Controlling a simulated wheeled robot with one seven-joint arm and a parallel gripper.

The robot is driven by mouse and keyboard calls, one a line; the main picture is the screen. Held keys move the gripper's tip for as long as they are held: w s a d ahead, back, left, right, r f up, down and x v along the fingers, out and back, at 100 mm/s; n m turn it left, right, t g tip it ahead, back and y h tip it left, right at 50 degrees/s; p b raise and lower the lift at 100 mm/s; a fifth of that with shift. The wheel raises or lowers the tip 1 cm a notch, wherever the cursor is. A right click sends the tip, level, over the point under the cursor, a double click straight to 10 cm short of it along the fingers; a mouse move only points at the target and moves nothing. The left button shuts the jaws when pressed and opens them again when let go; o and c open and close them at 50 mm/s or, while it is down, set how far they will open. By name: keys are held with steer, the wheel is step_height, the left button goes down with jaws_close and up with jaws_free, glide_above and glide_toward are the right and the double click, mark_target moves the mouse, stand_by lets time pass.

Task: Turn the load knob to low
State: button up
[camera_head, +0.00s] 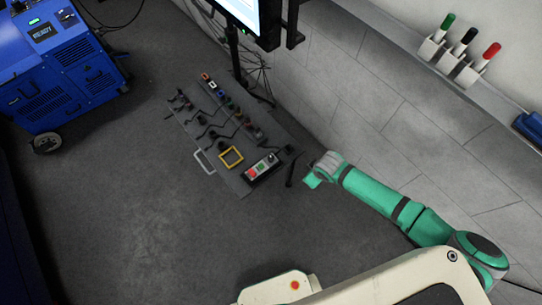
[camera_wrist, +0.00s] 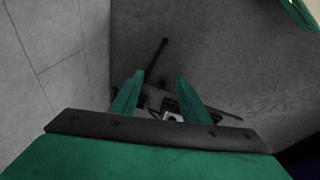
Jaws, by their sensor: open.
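A grey control panel (camera_head: 187,128) lies low near the wall, carrying several small dark knobs and levers, too small to tell which is the load knob. My gripper (camera_head: 309,181) is beside the panel's near right end, apart from the red and green button box (camera_head: 263,167). In the wrist view my gripper (camera_wrist: 158,82) has its two green fingers spread, with nothing held between them. A dark rod (camera_wrist: 156,58) and a small pale part (camera_wrist: 173,117) show beyond the fingers; I cannot tell what they belong to. No knob setting is readable.
A yellow square frame (camera_head: 231,157) is on the panel. A monitor on a stand (camera_head: 245,18) is behind it. A blue wheeled machine (camera_head: 60,65) stands at left. A shelf with markers (camera_head: 458,60) runs along the wall at right. The floor left of the panel is clear.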

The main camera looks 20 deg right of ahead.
steer(key=w+a+r+g, duration=0.2)
steer(key=w+a, duration=0.3)
steer(key=w, duration=0.4)
steer(key=g, duration=0.1)
glide_toward(271, 158)
steer(key=f, duration=0.8)
steer(key=shift+w+d+f, duration=0.15)
steer(key=shift+d+f, duration=0.1)
jaws_close()
